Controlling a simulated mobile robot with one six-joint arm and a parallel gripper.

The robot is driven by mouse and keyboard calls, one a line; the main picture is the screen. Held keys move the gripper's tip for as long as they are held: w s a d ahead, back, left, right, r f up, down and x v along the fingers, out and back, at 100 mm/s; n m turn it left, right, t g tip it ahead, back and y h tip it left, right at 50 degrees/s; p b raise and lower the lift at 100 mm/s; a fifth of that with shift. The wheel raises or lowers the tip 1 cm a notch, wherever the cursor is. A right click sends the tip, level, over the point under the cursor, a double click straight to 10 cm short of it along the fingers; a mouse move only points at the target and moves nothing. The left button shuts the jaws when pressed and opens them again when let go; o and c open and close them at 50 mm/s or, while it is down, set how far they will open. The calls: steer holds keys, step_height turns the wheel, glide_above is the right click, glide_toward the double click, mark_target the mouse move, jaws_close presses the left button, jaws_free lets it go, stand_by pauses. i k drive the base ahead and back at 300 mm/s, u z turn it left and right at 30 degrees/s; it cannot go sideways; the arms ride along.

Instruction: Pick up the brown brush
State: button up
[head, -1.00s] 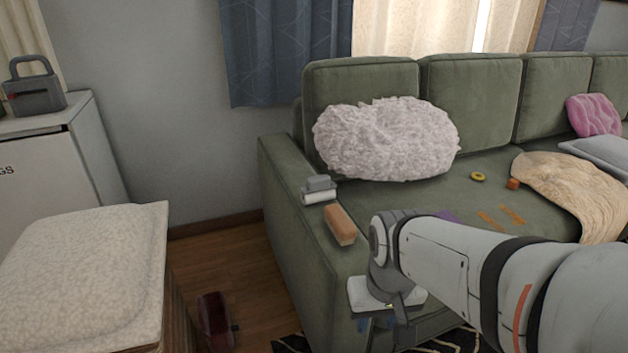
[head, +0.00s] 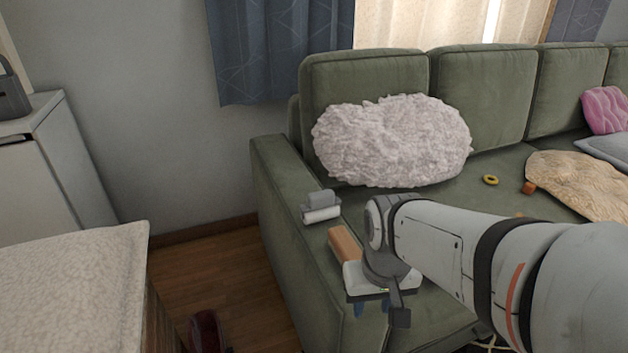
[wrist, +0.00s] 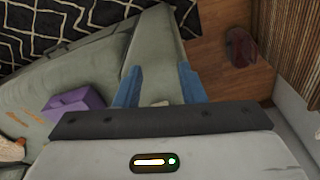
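The brown brush (head: 345,243) appears as a brown, block-shaped thing lying on top of the sofa's left arm in the head view. My gripper and wrist cover its near right end. My gripper (head: 372,308) points down in front of it, nearer to the camera, and its blue fingers show below the white body. In the wrist view my gripper (wrist: 158,78) is open, with its two blue fingers apart and only the green sofa arm between them. The brush does not show in the wrist view. I cannot tell the gripper's height above the arm.
A grey and white roller-like thing (head: 320,206) lies beside the brush on the sofa arm. A fluffy pillow (head: 390,140) leans behind on the seat. A purple block (wrist: 75,105) lies on the seat. A dark red thing (wrist: 240,48) lies on the wooden floor.

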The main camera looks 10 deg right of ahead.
mark_target(343, 246)
steer(key=u, duration=1.4)
steer(key=k, duration=0.95)
steer(key=z, duration=0.9)
steer(key=i, duration=1)
